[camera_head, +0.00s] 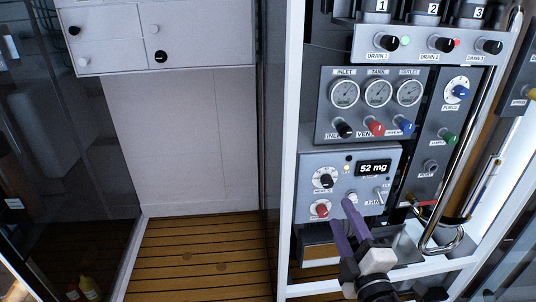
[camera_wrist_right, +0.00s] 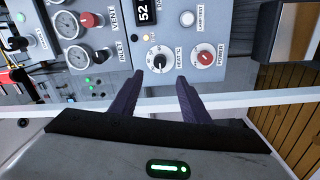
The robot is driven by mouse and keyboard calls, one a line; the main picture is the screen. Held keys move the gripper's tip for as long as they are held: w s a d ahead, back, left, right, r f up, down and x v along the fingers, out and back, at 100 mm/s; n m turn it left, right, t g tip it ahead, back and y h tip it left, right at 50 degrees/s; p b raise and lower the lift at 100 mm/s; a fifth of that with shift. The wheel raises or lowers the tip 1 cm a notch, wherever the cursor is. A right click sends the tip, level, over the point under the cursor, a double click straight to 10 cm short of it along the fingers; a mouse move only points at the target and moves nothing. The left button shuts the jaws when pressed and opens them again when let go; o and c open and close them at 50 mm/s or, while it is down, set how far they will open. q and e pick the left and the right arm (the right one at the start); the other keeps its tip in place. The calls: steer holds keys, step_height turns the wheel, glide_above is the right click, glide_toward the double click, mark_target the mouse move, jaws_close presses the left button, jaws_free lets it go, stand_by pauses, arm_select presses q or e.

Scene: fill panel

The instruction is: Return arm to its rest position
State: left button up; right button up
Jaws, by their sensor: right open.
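My right gripper (camera_head: 343,211) is in front of the lower control panel (camera_head: 310,172) in the head view. Its two purple fingers are apart with nothing between them. In the right wrist view the fingers (camera_wrist_right: 160,82) point at the panel's black knob (camera_wrist_right: 158,58) and red POWER knob (camera_wrist_right: 204,58). I cannot tell if the fingertips touch the panel. The lit display (camera_head: 374,168) reads 52 mg. Part of the panel's lower edge is hidden behind the gripper. My left gripper is not in view.
Above are a gauge panel (camera_head: 376,113) with several valve knobs and a drain panel (camera_head: 424,44). A bent metal pipe (camera_head: 484,120) and white frame post (camera_head: 291,150) flank the panels. Free wooden floor (camera_head: 200,260) lies to the left.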

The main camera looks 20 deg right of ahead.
arm_select(q)
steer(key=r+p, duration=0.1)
steer(key=p, duration=0.1)
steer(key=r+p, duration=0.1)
steer(key=p, duration=0.1)
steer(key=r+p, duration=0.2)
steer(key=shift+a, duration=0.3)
arm_select(e)
steer(key=s+a+f+m+g+y, duration=0.6)
steer(key=s+a+f+m+g, duration=0.3)
steer(key=s+a+f, duration=0.8)
step_height(320, 180, down, 3)
steer(key=shift+f+m+y, duration=0.15)
steer(key=shift+m+y, duration=0.25)
steer(key=shift+m, duration=0.3)
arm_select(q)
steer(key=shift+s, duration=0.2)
